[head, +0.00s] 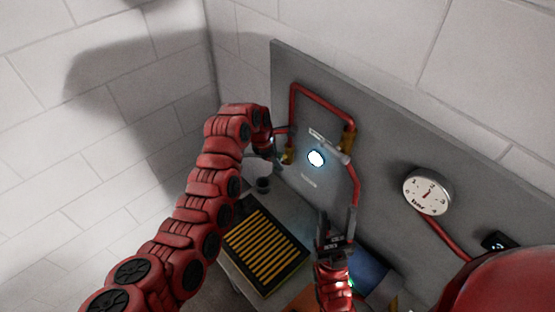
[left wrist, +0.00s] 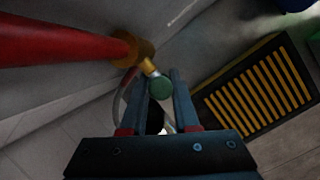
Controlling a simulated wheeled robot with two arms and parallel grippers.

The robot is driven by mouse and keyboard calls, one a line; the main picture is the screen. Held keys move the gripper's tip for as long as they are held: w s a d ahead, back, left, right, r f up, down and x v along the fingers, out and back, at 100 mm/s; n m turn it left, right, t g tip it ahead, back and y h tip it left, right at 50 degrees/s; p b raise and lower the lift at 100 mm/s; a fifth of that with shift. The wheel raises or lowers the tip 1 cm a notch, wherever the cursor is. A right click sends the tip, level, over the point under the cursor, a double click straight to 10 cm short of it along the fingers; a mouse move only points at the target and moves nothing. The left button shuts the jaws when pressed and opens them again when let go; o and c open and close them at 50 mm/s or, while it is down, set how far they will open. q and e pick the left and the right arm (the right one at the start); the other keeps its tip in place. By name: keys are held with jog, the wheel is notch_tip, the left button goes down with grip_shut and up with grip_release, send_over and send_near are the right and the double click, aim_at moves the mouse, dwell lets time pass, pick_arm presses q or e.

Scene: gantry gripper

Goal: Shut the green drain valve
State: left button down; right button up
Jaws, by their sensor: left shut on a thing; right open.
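The green drain valve (left wrist: 161,88) shows in the left wrist view as a round green knob on a short brass stem. The stem comes off a brass fitting (left wrist: 138,48) at the end of a red pipe (left wrist: 55,43). My left gripper (left wrist: 164,78) is shut on the green knob, with a finger on each side of it. In the head view my left gripper (head: 277,157) is at the lower left of the pipe loop, and the knob cannot be made out there. My right gripper (head: 336,222) is open in front of the panel, away from the valve.
A red pipe loop (head: 322,95) with brass fittings is mounted on a grey panel (head: 385,125). A round gauge (head: 428,191) is on the panel at right. A black-and-yellow striped mat (head: 264,247) lies on the surface below. A blue object (head: 370,270) is beside my right gripper.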

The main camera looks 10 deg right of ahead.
pick_arm(q)
jog(key=shift+s+d+f+t+y+b, duration=0.2)
jog(key=shift+t+y+b, duration=0.2)
jog(key=shift+b, duration=0.25)
jog(key=shift+r, duration=0.1)
jog(key=c, duration=0.9)
grip_release()
jog(key=shift+o, duration=0.7)
jog(key=shift+w, duration=0.1)
jog(key=shift+r, duration=0.1)
